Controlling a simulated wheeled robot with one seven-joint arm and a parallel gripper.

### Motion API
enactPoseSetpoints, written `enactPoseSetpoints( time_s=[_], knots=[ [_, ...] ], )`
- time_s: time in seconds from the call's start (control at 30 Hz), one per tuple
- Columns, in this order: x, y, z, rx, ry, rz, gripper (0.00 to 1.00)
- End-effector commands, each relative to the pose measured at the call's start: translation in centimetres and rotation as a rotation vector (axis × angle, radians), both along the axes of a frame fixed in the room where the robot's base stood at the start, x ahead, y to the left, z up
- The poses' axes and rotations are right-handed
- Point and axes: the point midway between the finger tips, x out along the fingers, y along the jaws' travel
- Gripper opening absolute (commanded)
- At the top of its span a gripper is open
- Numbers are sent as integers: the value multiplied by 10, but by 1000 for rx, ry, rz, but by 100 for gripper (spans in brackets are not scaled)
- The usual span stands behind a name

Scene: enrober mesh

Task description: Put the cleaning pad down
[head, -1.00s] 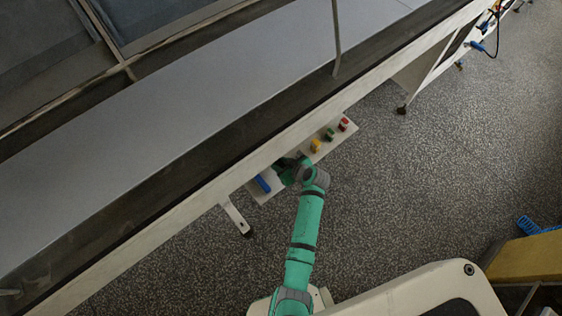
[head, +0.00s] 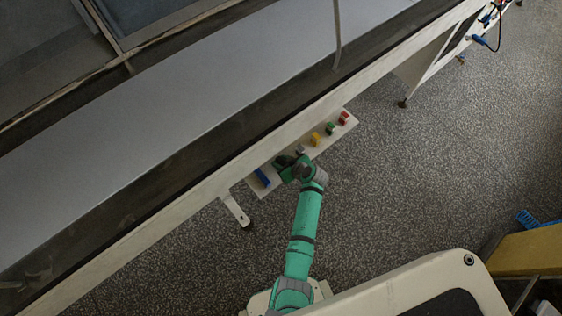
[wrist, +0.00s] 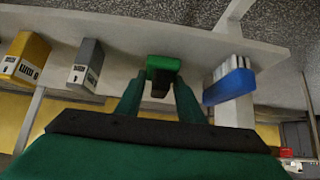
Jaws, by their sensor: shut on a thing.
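My gripper (wrist: 160,92) is shut on a small green block with a dark underside, which I take to be the cleaning pad (wrist: 163,63). The pad is between the fingertips, at the pale shelf (wrist: 120,40). Whether it touches the shelf I cannot tell. A grey block stands to its left and a blue one to its right. In the head view my gripper (head: 284,163) is over the shelf on the machine's side, and the pad is hard to make out from my gripper there.
On the shelf are a yellow block (wrist: 27,57), the grey block (wrist: 86,65) and the blue block (wrist: 229,86). The head view also shows a green block (head: 331,128) and a red block (head: 344,117). The long conveyor (head: 200,110) runs behind.

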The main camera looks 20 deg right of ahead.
Motion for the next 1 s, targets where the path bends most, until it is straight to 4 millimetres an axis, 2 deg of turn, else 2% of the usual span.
enactPoseSetpoints(
  time_s=[0.67, 0.7, 0.8, 1.0],
  knots=[
    [0, 0, -11, 0, 0, 0, 8],
    [0, 0, -11, -1, 0, 1, 37],
    [0, 0, -11, -1, 0, 1, 56],
    [0, 0, -11, 0, 0, 0, 56]
  ],
)
